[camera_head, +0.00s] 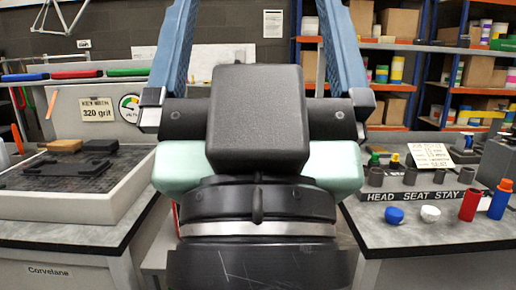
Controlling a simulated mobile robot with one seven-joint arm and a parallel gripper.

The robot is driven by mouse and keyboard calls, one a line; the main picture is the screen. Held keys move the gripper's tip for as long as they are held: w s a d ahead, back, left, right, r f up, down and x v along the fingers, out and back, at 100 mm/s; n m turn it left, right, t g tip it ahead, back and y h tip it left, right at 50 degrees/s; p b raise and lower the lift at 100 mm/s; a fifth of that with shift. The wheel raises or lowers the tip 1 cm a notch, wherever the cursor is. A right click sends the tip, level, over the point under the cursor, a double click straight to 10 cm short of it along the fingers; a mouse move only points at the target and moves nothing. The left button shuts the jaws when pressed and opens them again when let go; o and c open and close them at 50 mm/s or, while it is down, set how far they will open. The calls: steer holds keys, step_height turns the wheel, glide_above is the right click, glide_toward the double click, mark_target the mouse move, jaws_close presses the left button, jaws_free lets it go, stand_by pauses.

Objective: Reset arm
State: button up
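My gripper (258,25) stands large in the middle of the head view, pointing up and away from the camera. Its two long blue fingers are wide apart, one on each side of a dark central block. The fingertips run out of the top edge of the picture. I see nothing held between the fingers; the back wall shows through the gap. My black and pale green wrist parts fill the lower middle and hide what lies behind them.
A bench on the left holds a pale tray (60,205) with dark blocks, and a gauge (130,107) stands behind. The right bench (420,235) carries a labelled rack (420,195), blue and white caps, and red and blue bottles. Shelves (395,128) stand behind.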

step_height(320, 180, up, 23)
steer(key=p, duration=2)
steer(key=shift+p, duration=0.3)
steer(key=shift+f, duration=0.1)
